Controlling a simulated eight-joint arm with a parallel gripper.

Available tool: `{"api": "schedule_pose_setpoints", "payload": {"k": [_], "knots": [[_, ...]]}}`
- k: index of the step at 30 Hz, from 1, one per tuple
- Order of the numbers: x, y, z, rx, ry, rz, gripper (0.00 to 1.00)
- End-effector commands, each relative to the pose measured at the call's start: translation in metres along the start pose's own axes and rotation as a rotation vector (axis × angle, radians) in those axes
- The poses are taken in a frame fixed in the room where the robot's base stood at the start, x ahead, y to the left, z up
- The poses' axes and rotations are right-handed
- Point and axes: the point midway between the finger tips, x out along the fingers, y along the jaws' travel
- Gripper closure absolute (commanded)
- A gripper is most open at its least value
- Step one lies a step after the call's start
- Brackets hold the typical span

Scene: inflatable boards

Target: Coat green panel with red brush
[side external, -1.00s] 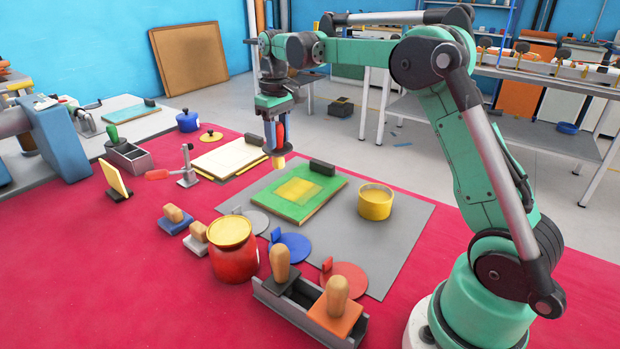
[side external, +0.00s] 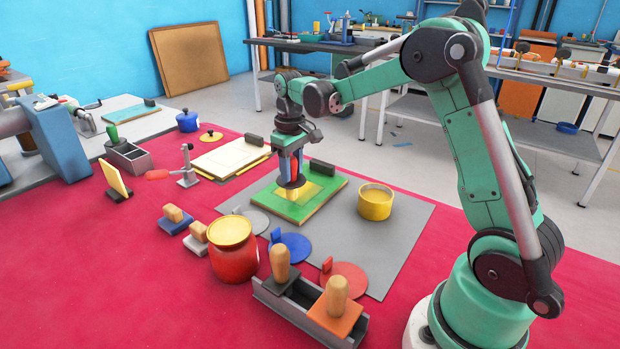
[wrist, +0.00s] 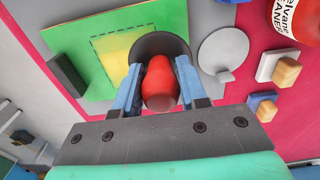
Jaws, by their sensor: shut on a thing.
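The green panel (side external: 318,203) lies flat on a grey mat, with a yellow patch (side external: 315,191) in its middle. The wrist view shows the patch (wrist: 113,50) inside a dashed outline. My gripper (side external: 291,172) is shut on the red brush, whose red handle (wrist: 160,82) stands between the blue fingers in the wrist view. A dark round collar (wrist: 150,47) surrounds the handle's far end. The brush is roughly upright, its low end over the patch's left part. The bristles are mostly hidden; I cannot tell whether they touch the panel.
An open yellow tub (side external: 375,203) stands on the grey mat (side external: 385,245) right of the panel. A dark block (side external: 322,168) sits at the panel's back edge. Grey, blue (side external: 290,247) and red discs lie in front. A red jar (side external: 233,258) stands at the front left.

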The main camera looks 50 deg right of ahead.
Motion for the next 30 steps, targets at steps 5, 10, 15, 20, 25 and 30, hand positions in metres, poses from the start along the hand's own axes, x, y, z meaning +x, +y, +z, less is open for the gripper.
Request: {"api": "schedule_pose_setpoints", "payload": {"k": [5,10,15,20,25,30], "knots": [[0.014,0.005,0.0,0.002,0.0,0.0,1.0],[0.016,0.021,0.0,0.003,0.0,0.0,1.0],[0.018,0.037,0.0,0.003,0.0,0.0,1.0],[0.017,0.051,0.0,0.003,0.0,0.0,1.0],[0.017,0.067,0.0,0.003,0.0,0.0,1.0],[0.017,0.082,0.0,0.003,0.0,0.0,1.0]]}}
